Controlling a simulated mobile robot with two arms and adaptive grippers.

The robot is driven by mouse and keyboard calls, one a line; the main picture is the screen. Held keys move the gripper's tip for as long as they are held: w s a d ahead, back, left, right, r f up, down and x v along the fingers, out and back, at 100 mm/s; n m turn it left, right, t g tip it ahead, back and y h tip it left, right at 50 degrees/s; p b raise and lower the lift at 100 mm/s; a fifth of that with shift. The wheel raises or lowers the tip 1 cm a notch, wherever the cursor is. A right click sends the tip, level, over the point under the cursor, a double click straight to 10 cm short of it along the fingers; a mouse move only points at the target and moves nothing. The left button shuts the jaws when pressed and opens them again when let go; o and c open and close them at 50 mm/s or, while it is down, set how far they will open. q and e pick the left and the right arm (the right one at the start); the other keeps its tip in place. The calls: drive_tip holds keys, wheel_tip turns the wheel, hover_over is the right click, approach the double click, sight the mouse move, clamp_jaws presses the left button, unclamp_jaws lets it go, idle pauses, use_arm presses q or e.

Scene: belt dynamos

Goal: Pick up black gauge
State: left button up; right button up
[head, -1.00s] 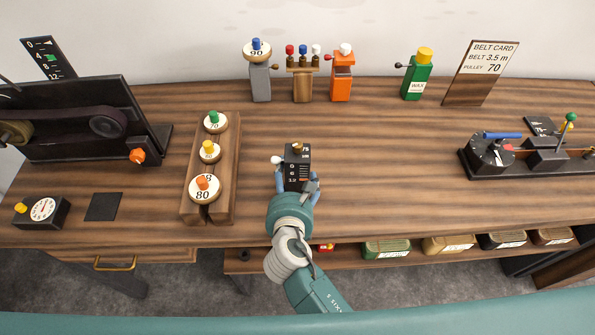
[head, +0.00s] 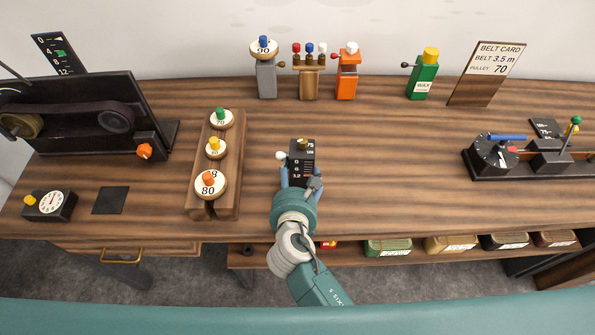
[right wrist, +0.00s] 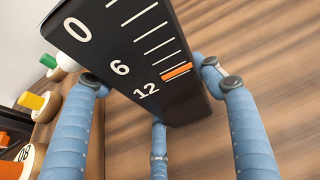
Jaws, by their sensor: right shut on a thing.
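The black gauge (head: 302,162) is an upright dark block near the middle of the bench, with a white scale and a small brass top. In the right wrist view the gauge (right wrist: 145,60) shows the marks 0, 6 and 12 and an orange pointer line near 12. My right gripper (head: 301,184) is shut on the gauge from the front, its blue fingers around the lower body. Whether its base touches the bench is hard to tell. My left gripper is not in view.
A wooden rack (head: 227,178) with numbered pulleys stands just left. Several coloured posts, among them an orange one (head: 346,82), line the back. A black dial box (head: 50,205) is far left, a black bench device (head: 545,162) far right. Bench right of the gauge is clear.

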sight(297, 152)
wheel_tip(297, 152, up, 7)
drive_tip(key=p, duration=0.5)
drive_tip(key=shift+w+f+p, duration=0.1)
drive_tip(key=shift+f+p, duration=0.1)
drive_tip(key=shift+p, duration=0.15)
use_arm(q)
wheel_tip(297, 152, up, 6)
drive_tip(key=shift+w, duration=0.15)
use_arm(e)
wheel_tip(297, 152, up, 11)
drive_tip(key=shift+f, duration=0.1)
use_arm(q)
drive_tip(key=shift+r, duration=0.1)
use_arm(e)
drive_tip(key=shift+f+b, duration=1.7)
drive_tip(key=shift+f, duration=2.45)
drive_tip(key=shift+f+b, duration=2)
drive_tip(key=shift+f, duration=2.3)
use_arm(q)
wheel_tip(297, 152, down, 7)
use_arm(e)
drive_tip(key=shift+f, duration=0.4)
use_arm(q)
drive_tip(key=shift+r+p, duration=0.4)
drive_tip(key=shift+p, duration=0.05)
use_arm(e)
drive_tip(key=shift+f, duration=0.15)
